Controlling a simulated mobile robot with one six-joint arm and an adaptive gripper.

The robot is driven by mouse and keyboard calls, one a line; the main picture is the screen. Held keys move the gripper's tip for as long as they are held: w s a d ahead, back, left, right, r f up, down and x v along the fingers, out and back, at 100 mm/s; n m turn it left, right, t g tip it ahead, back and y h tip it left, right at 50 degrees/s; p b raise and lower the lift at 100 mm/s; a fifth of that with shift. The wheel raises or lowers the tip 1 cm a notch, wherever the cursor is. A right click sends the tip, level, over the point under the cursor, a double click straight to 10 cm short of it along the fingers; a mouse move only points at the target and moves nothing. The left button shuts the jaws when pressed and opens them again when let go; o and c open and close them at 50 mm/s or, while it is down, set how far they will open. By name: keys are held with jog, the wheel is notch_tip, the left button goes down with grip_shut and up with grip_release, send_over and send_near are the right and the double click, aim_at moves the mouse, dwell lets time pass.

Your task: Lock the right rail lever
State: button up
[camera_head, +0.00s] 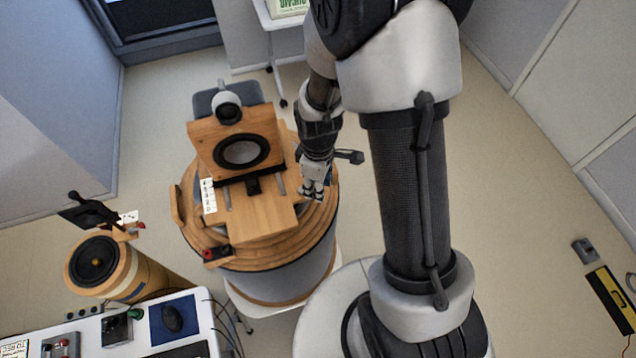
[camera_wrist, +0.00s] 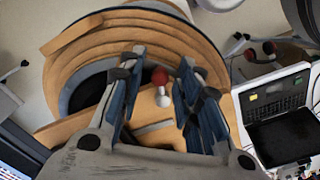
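The rail lever, with a red ball knob (camera_wrist: 160,76) and a short pale metal stem (camera_wrist: 162,98), shows in the wrist view between my gripper's fingers. My gripper (camera_wrist: 158,66) is open; its two blue-padded fingers stand on either side of the knob with gaps visible. In the head view my gripper (camera_head: 313,190) is at the right side of the wooden board (camera_head: 262,215), low over the round stepped wooden platform (camera_head: 320,215). The lever is hidden there.
A white desk (camera_head: 120,345) with a mouse on a blue pad (camera_head: 173,320) is at lower left. A wooden cylinder speaker (camera_head: 95,262) stands behind it. Floor right of my arm is largely open.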

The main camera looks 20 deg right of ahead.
grip_shut()
dwell(0.3)
jog(key=shift+s, duration=0.1)
jog(key=s+a+m+b, duration=0.1)
jog(key=m, duration=0.3)
jog(key=a+m+b, duration=0.1)
jog(key=m+b, duration=0.1)
jog(key=m, duration=0.3)
jog(key=s+a+m+b, duration=0.1)
jog(key=a+m+b, duration=0.1)
jog(key=m, duration=0.3)
jog(key=shift+s, duration=0.45)
dwell(0.5)
jog(key=shift+o, duration=0.8)
grip_release()
